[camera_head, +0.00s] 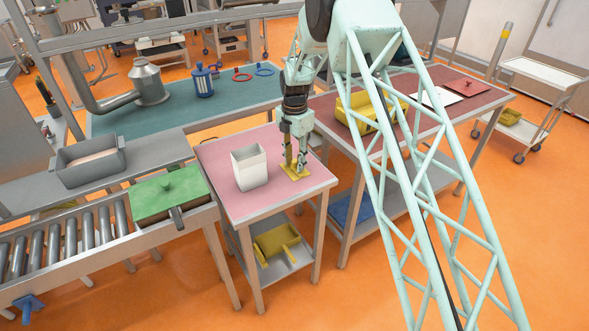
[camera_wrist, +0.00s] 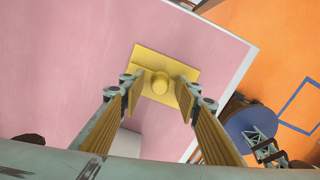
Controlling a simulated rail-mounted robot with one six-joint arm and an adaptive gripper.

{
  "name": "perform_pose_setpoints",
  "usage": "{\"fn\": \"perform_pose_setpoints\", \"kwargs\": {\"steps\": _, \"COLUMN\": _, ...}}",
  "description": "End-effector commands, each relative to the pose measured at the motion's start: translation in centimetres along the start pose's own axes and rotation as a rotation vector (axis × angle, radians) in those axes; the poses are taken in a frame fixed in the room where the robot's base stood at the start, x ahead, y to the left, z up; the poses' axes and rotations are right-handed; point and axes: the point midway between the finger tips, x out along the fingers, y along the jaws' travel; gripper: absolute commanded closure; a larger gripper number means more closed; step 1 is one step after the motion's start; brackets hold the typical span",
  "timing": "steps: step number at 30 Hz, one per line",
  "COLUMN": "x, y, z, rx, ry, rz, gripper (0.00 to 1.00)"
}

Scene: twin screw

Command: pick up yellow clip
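The yellow clip (camera_head: 296,174) lies flat on the pink-topped table (camera_head: 225,208). In the wrist view the clip (camera_wrist: 166,62) is a square yellow plate with a round knob on top. My gripper (camera_head: 295,167) points down just over the clip. In the wrist view my gripper (camera_wrist: 159,92) is open, with one finger on each side of the knob and a visible gap at both sides. Whether the fingertips touch the plate cannot be told.
A white open container (camera_head: 249,168) stands on the pink top, left of my gripper. A green lidded box (camera_head: 168,198) sits on the conveyor end at left. A yellow bin (camera_head: 368,108) is on the table at right. The front of the pink top is clear.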

Motion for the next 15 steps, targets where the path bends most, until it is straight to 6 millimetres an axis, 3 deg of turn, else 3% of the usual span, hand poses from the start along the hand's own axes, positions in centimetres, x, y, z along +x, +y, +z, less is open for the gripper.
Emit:
{"fn": "perform_pose_setpoints", "kwargs": {"steps": 5, "x": -0.02, "y": 0.01, "z": 0.0, "rx": 0.0, "ry": 0.0, "rz": 0.0, "gripper": 0.71}}
{"fn": "perform_pose_setpoints", "kwargs": {"steps": 12, "x": -0.02, "y": 0.01, "z": 0.0, "rx": 0.0, "ry": 0.0, "rz": 0.0, "gripper": 0.93}}
{"fn": "perform_pose_setpoints", "kwargs": {"steps": 15, "x": -0.03, "y": 0.01, "z": 0.01, "rx": 0.0, "ry": 0.0, "rz": 0.0, "gripper": 0.95}}
